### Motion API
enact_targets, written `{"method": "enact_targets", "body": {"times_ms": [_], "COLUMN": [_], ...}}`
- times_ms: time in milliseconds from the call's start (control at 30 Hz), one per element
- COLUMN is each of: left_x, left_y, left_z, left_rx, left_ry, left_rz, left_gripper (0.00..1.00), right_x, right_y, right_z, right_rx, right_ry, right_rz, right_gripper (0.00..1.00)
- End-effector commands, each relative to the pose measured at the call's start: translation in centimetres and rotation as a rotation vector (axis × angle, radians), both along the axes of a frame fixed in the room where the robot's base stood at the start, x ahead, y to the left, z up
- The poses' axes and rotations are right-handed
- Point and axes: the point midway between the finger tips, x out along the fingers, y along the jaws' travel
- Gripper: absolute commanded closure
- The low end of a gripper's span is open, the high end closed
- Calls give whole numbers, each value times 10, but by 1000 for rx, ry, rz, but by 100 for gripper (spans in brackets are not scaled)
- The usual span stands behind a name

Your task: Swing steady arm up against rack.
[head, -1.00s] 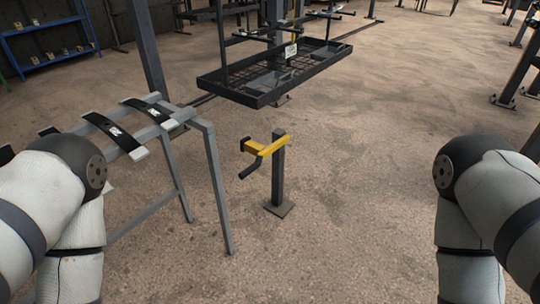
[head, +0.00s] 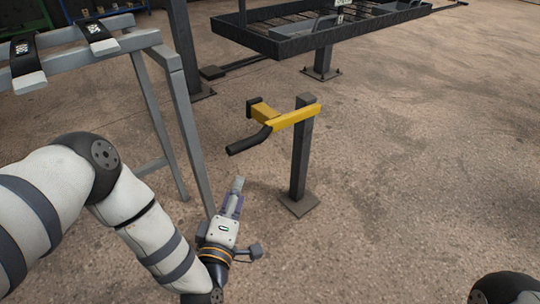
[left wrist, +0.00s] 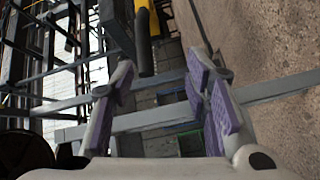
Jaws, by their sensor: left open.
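The steady arm (head: 292,117) is a yellow bar on top of a dark post (head: 301,160) with a square foot on the floor. A black handle (head: 248,141) hangs off its left end, angled down. The rack (head: 300,42) is a black framed mesh basket behind the post, with a clear gap between it and the yellow bar. My left gripper (head: 236,190) is below and in front of the handle, touching nothing that I can see. In the left wrist view its purple-padded fingers (left wrist: 158,95) are apart and empty, with the black handle (left wrist: 143,52) beyond them. My right gripper is out of view.
A grey metal frame (head: 178,95) carrying black-and-white straps (head: 100,37) stands at the left, its near leg close to my left gripper. A dark upright (head: 184,45) stands behind it. The concrete floor right of the post is clear.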

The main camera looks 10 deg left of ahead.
Motion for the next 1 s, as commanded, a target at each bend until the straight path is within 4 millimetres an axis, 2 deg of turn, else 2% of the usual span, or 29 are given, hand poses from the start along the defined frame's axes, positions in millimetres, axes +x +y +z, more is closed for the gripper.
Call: {"method": "enact_targets", "body": {"times_ms": [33, 100, 233, 500, 600, 767, 1000], "left_x": [8, 16, 34, 101, 119, 133, 134], "left_y": [7, 12, 15, 23, 24, 26, 26], "left_z": [-1, 9, 17, 19, 21, 24, 25], "left_rx": [-28, -51, -56, -55, -54, -54, -54], "left_ry": [-52, -103, -121, -114, -112, -111, -110], "left_rz": [30, 51, 56, 54, 52, 52, 52], "left_gripper": [57, 57, 57, 57, 57, 57, 57], "right_x": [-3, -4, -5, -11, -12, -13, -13], "right_y": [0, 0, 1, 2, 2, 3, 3], "right_z": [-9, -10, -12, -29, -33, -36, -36], "right_rx": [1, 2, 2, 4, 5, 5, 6], "right_ry": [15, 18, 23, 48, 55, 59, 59], "right_rz": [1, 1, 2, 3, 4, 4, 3], "right_gripper": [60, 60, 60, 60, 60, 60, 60]}}
